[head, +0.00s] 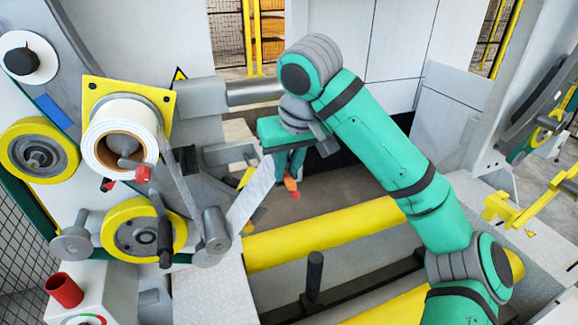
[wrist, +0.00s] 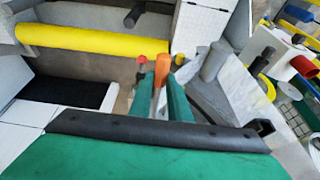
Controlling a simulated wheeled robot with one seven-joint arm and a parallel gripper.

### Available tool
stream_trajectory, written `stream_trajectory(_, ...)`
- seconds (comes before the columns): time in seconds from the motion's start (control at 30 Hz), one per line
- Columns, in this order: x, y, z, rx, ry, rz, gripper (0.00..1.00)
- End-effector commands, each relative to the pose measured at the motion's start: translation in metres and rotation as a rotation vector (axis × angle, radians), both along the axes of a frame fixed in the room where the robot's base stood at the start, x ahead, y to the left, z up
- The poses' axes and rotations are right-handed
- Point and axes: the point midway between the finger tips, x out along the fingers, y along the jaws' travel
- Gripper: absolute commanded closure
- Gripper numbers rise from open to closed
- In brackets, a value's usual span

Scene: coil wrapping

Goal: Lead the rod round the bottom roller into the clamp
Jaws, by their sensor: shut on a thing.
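My gripper (wrist: 160,85) is shut on an orange rod (wrist: 158,76), which stands between its two green fingers in the wrist view. In the head view the rod's orange part (head: 290,184) shows below my gripper (head: 285,165). A pale film strip (head: 250,195) slants from near my gripper down to the grey bottom roller (head: 213,235); another stretch rises from there towards the white film roll (head: 122,130). My gripper is above and right of this roller, apart from it. A red-tipped piece (wrist: 141,60) shows beside the fingers. I cannot make out the clamp for sure.
Yellow bars (head: 325,235) run below and right of my gripper, with a dark post (head: 314,275) in front. Yellow wheels (head: 145,230), a crank and a red cup (head: 64,289) crowd the left. A grey horizontal bar (head: 255,92) lies behind. Open floor shows under my gripper.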

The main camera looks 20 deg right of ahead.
Motion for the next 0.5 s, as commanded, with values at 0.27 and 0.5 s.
stream_trajectory(0.27, -0.001, -0.003, -0.017, 0.001, 0.000, -0.006, 1.00)
stream_trajectory(0.5, -0.001, -0.003, -0.031, 0.001, 0.000, -0.007, 1.00)
